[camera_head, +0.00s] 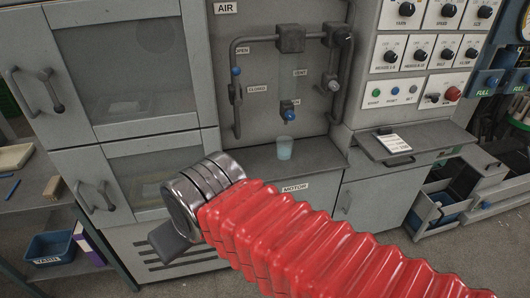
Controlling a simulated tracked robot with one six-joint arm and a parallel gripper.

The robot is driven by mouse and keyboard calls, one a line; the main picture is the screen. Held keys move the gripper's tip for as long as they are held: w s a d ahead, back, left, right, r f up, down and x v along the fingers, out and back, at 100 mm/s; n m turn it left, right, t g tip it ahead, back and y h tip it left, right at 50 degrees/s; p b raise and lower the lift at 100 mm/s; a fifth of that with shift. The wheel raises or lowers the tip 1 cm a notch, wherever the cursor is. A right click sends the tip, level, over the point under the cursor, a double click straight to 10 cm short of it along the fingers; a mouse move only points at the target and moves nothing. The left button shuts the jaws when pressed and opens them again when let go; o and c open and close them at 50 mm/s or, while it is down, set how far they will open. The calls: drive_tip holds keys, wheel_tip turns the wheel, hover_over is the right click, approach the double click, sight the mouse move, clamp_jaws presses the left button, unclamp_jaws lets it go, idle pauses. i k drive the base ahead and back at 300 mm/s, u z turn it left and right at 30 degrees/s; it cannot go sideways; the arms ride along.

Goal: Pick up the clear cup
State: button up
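The clear cup (285,149) is a small, pale bluish see-through cup. It stands upright on the grey ledge (323,156) below the tap (288,111), a little to the right of the picture's middle. My red ribbed arm comes in from the lower right and ends in a metal wrist to the left of the cup and nearer the camera. A dark grey part of my gripper (169,243) shows below the wrist, apart from the cup. My fingertips are hidden, so I cannot see whether they are open or shut.
Pipes (238,90) frame the tap recess. Cabinet doors with handles (95,195) are at left. A knob panel (424,50) and a sloped shelf with a card (394,143) are at right. An open drawer (440,207) juts out at lower right. The ledge beside the cup is clear.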

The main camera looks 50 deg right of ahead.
sight(284, 144)
drive_tip(key=u, duration=0.5)
drive_tip(key=k, duration=1.1)
drive_tip(key=z, duration=0.5)
drive_tip(key=i, duration=1.25)
drive_tip(key=z, duration=0.05)
